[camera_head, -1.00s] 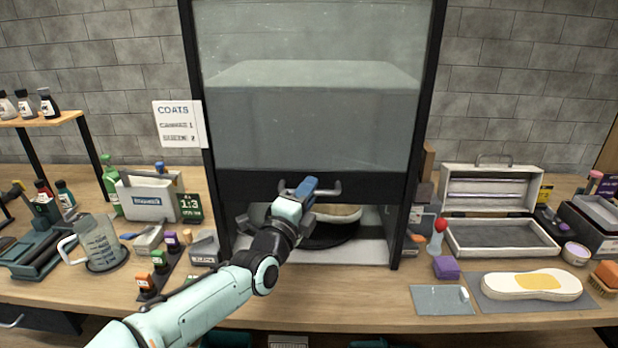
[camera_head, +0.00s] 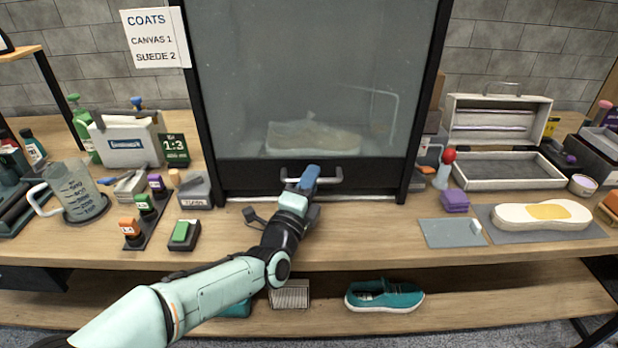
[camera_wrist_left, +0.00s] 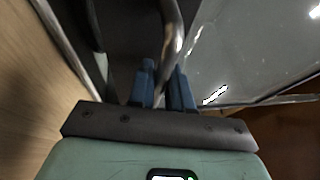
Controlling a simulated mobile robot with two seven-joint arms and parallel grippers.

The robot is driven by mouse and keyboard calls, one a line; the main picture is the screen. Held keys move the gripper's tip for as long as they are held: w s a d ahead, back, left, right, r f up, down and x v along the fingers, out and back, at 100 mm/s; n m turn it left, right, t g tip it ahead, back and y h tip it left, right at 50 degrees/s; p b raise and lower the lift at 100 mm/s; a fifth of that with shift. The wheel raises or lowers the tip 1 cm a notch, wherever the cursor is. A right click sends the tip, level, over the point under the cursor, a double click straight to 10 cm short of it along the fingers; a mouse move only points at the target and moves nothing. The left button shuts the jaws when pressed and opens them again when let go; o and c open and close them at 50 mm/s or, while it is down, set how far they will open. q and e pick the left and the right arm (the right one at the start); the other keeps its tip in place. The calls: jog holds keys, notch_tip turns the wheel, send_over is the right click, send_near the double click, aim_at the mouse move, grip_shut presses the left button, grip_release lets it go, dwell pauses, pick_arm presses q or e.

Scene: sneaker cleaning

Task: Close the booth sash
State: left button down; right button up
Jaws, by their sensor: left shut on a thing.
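The booth sash (camera_head: 250,172) is a glass pane with a dark bottom rail, and its rail is down close to the booth's sill. A metal bar handle (camera_head: 332,180) runs along the rail. My left gripper (camera_head: 309,178) is shut on this handle; in the left wrist view its blue fingers (camera_wrist_left: 165,88) stand either side of the metal bar (camera_wrist_left: 172,40). A pale shoe (camera_head: 312,138) shows blurred behind the glass. Whether a thin gap is left under the rail is hard to tell. My right gripper is not in view.
Left of the booth stand a measuring jug (camera_head: 75,190), small colored bottles and a white box (camera_head: 128,140). To the right are an open case (camera_head: 505,168), a purple block (camera_head: 455,200) and a sole on a mat (camera_head: 540,214). A teal shoe (camera_head: 385,297) sits on the lower shelf.

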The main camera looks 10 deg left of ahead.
pick_arm(q)
jog(key=c, duration=1.1)
grip_release()
jog(key=p+v, duration=0.1)
jog(key=v, duration=1.2)
jog(key=shift+s, duration=0.2)
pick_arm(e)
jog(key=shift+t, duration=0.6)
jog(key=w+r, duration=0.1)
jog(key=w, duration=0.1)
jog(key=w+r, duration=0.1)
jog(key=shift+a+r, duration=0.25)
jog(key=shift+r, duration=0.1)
